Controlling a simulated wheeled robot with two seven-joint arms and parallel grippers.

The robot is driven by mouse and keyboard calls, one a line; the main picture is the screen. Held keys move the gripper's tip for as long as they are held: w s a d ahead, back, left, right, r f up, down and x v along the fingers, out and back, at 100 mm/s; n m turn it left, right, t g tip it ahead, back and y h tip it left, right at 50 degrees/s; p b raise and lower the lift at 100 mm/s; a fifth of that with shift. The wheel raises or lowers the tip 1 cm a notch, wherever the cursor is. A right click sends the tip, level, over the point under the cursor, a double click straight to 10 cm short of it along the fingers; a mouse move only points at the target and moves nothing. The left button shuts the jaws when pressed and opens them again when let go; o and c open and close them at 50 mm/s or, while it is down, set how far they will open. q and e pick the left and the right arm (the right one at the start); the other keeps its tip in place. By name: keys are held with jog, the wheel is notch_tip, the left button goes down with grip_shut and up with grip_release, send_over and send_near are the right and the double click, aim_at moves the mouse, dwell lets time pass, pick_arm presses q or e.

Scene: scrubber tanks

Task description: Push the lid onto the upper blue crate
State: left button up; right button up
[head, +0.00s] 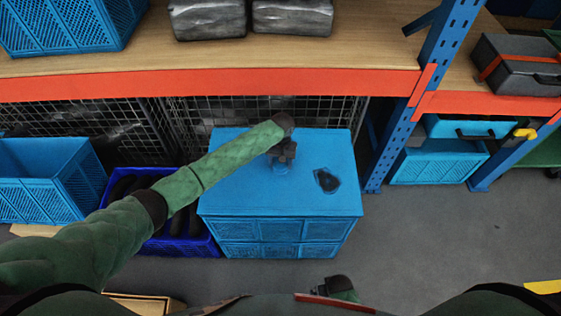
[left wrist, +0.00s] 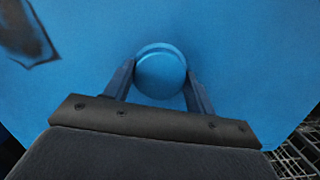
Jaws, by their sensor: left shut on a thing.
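The blue lid (head: 238,175) lies flat over the top of the upper blue crate (head: 281,230), which stands on a lower blue crate (head: 281,250). From this angle I cannot tell whether any gap is left between lid and crate. My left gripper (head: 283,160) reaches down to the middle of the lid. In the left wrist view its two fingers stand on either side of a round blue knob (left wrist: 161,72) and are shut on it. A dark patch (head: 326,180) marks the lid to the right.
An orange shelf beam (head: 210,84) runs behind and above the stack. A blue upright (head: 398,145) stands at its right. A dark blue crate (head: 185,243) with dark things inside stands close at the left. Grey floor (head: 430,240) is clear at the right.

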pick_arm(q)
jog(key=shift+f, duration=0.6)
dwell(0.8)
jog(key=o, duration=1.7)
jog(key=shift+c, duration=0.2)
jog(key=shift+o, duration=0.5)
jog(key=o, duration=0.3)
